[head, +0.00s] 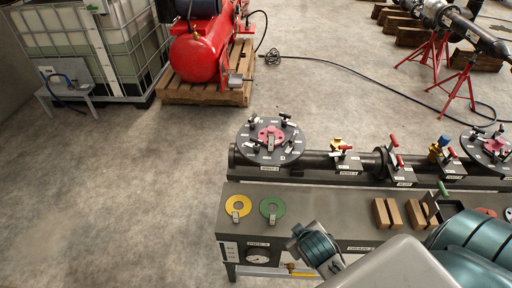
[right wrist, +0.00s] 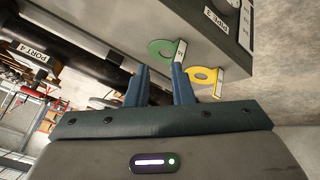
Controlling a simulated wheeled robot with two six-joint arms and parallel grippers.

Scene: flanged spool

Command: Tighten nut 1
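A dark round flange (head: 270,142) lies face up at the left end of a black pipe in the head view. A pink-red plate (head: 270,137) with a tag sits at its middle. Several small dark studs or nuts with handles and white labels stand around its rim. The labels are too small to read, so I cannot tell which is nut 1. My right gripper (right wrist: 159,78) shows in the right wrist view with two blue fingers apart and nothing visible between them. In the head view my right arm reaches over the bench front, its fingers not clear. My left gripper is not in view.
The grey bench (head: 330,212) carries a yellow ring (head: 238,207), a green ring (head: 272,208) and wooden blocks (head: 386,213). Red-handled valves (head: 393,140) line the pipe. A second flange (head: 487,146) is at right. A gauge (head: 257,254) is on the bench front.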

